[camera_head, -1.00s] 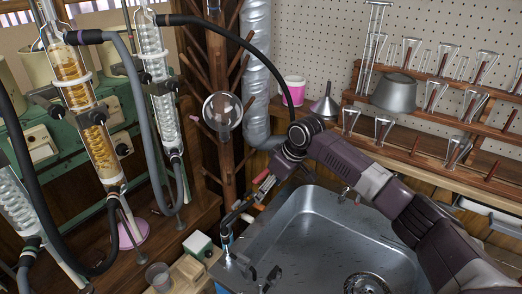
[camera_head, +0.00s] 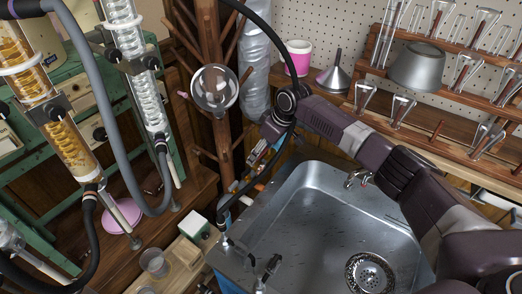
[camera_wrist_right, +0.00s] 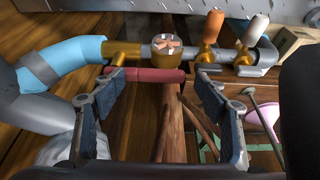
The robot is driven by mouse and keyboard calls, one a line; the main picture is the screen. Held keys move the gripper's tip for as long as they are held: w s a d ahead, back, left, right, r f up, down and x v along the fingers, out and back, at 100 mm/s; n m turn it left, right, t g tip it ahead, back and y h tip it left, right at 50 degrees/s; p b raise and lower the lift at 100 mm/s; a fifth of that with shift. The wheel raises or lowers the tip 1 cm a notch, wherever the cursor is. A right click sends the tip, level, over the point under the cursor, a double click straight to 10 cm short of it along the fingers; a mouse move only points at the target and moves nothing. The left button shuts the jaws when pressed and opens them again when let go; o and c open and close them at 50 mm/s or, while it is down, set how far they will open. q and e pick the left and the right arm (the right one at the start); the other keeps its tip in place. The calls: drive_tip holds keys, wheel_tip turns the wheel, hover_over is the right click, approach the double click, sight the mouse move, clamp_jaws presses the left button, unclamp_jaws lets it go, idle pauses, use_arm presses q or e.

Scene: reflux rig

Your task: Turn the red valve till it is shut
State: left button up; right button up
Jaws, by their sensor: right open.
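The red valve's long handle (camera_wrist_right: 147,75) lies crosswise in the right wrist view, below a brass fitting on a pipe. My right gripper (camera_wrist_right: 155,82) is open, with one finger near each end of the handle. I cannot tell whether either finger touches it. In the head view my right gripper (camera_head: 264,150) is at the back left corner of the sink, by the pipework. There the valve is small and partly hidden by the gripper and a black hose. My left gripper is not in view.
Orange (camera_wrist_right: 213,27) and white (camera_wrist_right: 257,29) handles stand on the same pipe, right of the red one. A blue hose (camera_wrist_right: 75,62) joins at left. The sink (camera_head: 325,215) is empty. A wooden peg stand (camera_head: 222,140) and glass condensers (camera_head: 140,75) are close by.

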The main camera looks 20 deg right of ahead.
drive_tip(key=shift+f, duration=0.1)
drive_tip(key=c, duration=1.7)
drive_tip(key=shift+d, duration=0.15)
